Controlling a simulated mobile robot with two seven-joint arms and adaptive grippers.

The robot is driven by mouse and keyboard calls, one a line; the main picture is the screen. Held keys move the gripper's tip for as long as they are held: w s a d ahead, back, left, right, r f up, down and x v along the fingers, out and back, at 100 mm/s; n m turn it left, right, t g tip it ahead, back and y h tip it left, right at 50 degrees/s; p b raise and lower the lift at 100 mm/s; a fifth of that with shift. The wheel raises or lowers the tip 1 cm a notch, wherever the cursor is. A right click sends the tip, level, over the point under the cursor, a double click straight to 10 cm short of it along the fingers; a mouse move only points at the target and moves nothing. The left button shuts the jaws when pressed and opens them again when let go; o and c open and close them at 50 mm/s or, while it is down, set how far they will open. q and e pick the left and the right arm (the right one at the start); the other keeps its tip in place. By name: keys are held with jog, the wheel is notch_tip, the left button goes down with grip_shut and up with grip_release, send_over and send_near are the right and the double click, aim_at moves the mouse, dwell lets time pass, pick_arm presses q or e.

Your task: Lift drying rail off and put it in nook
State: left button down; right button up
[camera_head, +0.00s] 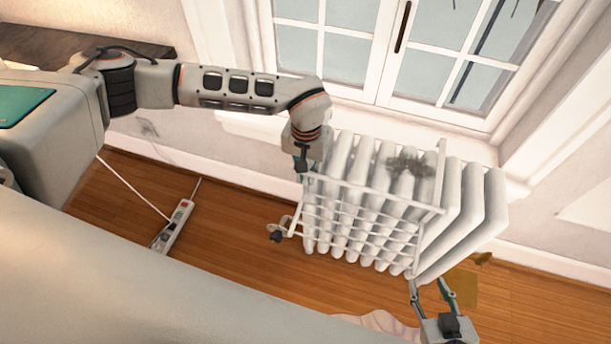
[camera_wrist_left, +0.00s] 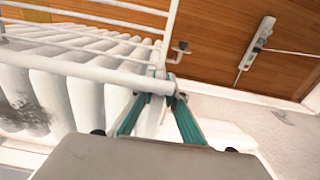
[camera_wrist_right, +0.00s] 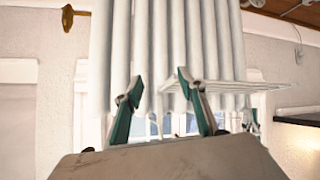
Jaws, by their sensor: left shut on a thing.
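The drying rail (camera_head: 360,222) is a white wire rack at the front of the white ribbed radiator (camera_head: 482,205) under the window. My left gripper (camera_head: 303,168) is shut on the rail at its upper left corner. The left wrist view shows the fingers (camera_wrist_left: 166,98) at the joint of the rail's bars (camera_wrist_left: 95,67). Whether the rail still touches the radiator I cannot tell. My right gripper (camera_head: 432,290) is open and empty, below the rail's right end. In the right wrist view its fingers (camera_wrist_right: 165,90) stand apart, with the rail (camera_wrist_right: 238,86) behind them. The nook is not clearly identifiable.
A power strip (camera_head: 173,226) with a white cable lies on the wooden floor (camera_head: 225,240) at left. A dark shelf top (camera_head: 60,45) is at the upper left. The windowsill (camera_head: 240,124) runs behind the radiator. Open floor lies left of the radiator.

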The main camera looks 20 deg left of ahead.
pick_arm(q)
jog(key=shift+r+p, duration=0.95)
jog(key=shift+r, duration=0.85)
pick_arm(e)
jog(key=r, duration=0.1)
jog(key=w+r, duration=0.1)
jog(key=r, duration=0.1)
pick_arm(q)
jog(key=shift+w, duration=0.1)
pick_arm(e)
jog(key=shift+f, duration=0.15)
pick_arm(q)
jog(key=shift+r+g, duration=0.1)
jog(key=shift+g, duration=0.2)
jog(key=shift+r+g+b, duration=0.35)
jog(key=shift+g, duration=0.05)
pick_arm(e)
jog(key=shift+s+f, duration=0.15)
jog(key=shift+f, duration=0.2)
